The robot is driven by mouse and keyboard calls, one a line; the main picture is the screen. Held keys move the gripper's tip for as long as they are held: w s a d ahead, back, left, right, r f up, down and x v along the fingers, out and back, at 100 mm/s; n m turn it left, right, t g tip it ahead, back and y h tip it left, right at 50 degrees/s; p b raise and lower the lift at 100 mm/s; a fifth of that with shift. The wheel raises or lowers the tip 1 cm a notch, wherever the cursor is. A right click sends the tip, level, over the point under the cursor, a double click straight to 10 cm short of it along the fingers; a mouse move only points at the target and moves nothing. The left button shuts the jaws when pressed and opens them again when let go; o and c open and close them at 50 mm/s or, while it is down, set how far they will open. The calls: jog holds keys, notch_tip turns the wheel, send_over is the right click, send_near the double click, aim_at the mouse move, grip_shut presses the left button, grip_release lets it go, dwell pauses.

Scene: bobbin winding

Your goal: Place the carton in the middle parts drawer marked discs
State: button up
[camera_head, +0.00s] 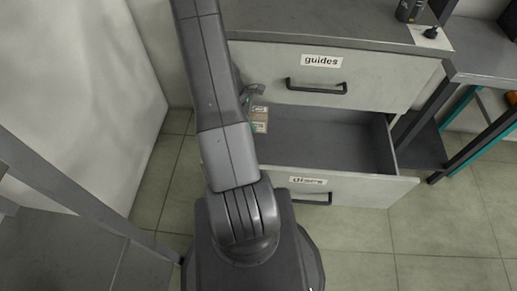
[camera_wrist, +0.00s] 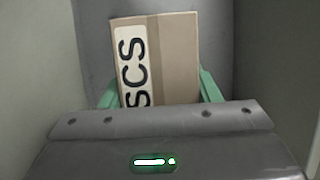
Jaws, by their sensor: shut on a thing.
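The carton (camera_wrist: 180,60) is a brown box with a white label reading "SCS" in the wrist view. My gripper (camera_wrist: 158,92) is shut on it, with a green finger on each side. In the head view the carton (camera_head: 260,119) shows small beside my arm, at the left end of the open drawer marked discs (camera_head: 370,188). The drawer is pulled out, and the part of its inside that shows is grey and empty. My arm hides its left part. I cannot tell whether the carton touches the drawer floor.
The shut drawer marked guides (camera_head: 390,82), with a dark handle, is directly above. The cabinet top (camera_head: 330,27) carries a dark object (camera_head: 408,10) at its right. A grey table with teal legs (camera_head: 485,65) stands at the right. Tiled floor (camera_head: 440,235) is clear in front.

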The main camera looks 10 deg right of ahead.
jog(key=shift+s+d+f, duration=0.1)
jog(key=shift+s+d, duration=0.05)
jog(key=shift+d, duration=0.4)
jog(key=shift+s+d, duration=0.1)
jog(key=shift+d, duration=0.45)
jog(key=shift+d+f+b, duration=0.1)
jog(key=shift+f+b, duration=0.65)
jog(key=shift+b, duration=0.15)
notch_tip(320, 180, down, 11)
jog(key=b, duration=0.9)
jog(key=shift+f, duration=0.1)
jog(key=shift+f+b, duration=2)
jog(key=shift+f, duration=0.55)
jog(key=shift+f, duration=0.2)
jog(key=o, duration=1.1)
jog(key=shift+c, duration=0.2)
jog(key=shift+r, duration=0.15)
